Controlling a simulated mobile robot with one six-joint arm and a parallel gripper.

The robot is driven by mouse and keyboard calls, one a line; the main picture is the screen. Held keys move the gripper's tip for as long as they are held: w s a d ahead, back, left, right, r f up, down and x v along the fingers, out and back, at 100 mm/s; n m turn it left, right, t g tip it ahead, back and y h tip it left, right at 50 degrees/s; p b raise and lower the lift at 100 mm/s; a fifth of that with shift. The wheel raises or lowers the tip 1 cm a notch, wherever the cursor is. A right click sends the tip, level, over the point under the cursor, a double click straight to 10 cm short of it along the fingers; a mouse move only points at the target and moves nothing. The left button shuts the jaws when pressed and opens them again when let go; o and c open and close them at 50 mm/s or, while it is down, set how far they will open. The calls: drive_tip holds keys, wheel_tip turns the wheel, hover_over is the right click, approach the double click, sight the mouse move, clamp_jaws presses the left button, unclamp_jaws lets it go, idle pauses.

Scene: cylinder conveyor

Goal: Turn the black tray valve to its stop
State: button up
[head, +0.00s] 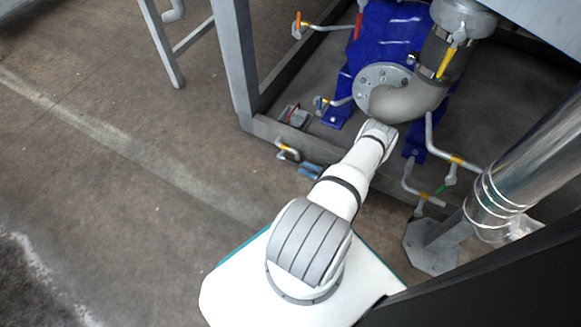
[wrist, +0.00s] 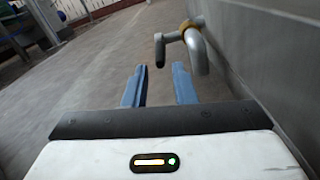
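A small valve (head: 288,150) with a yellow band and a dark lever juts from the low edge of the grey frame in the head view. In the wrist view the valve (wrist: 197,52) shows as a grey pipe stub with a yellow band at the right wall. Its lever (wrist: 160,50) looks dark grey, with a bent-down end. My gripper (wrist: 160,67) has its two blue fingers apart, with nothing between them. The lever's end appears just beyond the fingertips, apart from them as far as I can tell. In the head view my gripper (head: 310,171) is just right of the valve.
The grey frame wall (wrist: 265,60) runs close along the right of my gripper. Other valves include an orange-handled one (head: 297,25) and a green-handled one (head: 441,189). A shiny vertical pipe (head: 520,175) stands at right. The floor (head: 120,150) at left is clear.

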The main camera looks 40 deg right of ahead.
sight(294, 162)
drive_tip(key=b+x, duration=0.1)
drive_tip(key=x, duration=0.5)
clamp_jaws()
drive_tip(key=shift+s+a, duration=0.1)
